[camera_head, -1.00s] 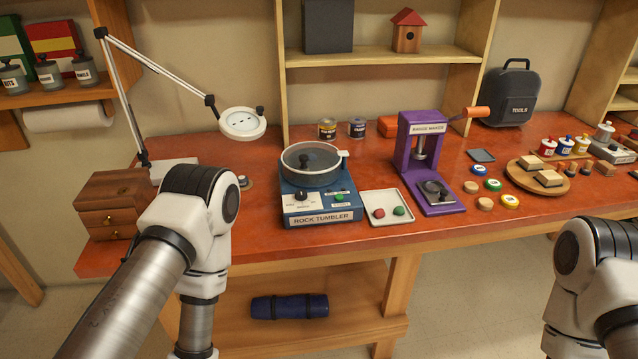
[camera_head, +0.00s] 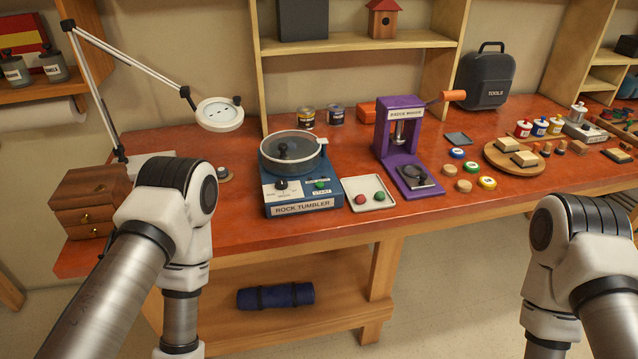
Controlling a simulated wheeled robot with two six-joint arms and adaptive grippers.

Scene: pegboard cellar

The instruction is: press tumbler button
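The blue rock tumbler (camera_head: 303,197) stands on the orange-red workbench, left of the purple badge maker. Its round drum has a clear lid with a dark knob (camera_head: 283,150). On its sloped front are a black dial knob (camera_head: 281,184) and a green button (camera_head: 320,184) labelled START. The front label reads ROCK TUMBLER. My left arm stands in front of the bench, left of the tumbler, and my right arm is at the lower right, well apart from it. Both arms hang downward and both grippers are below the frame.
A white tray (camera_head: 369,204) with a red and a green stone lies right beside the tumbler. The purple badge maker (camera_head: 408,187) stands farther right. The bench front edge is mostly clear.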

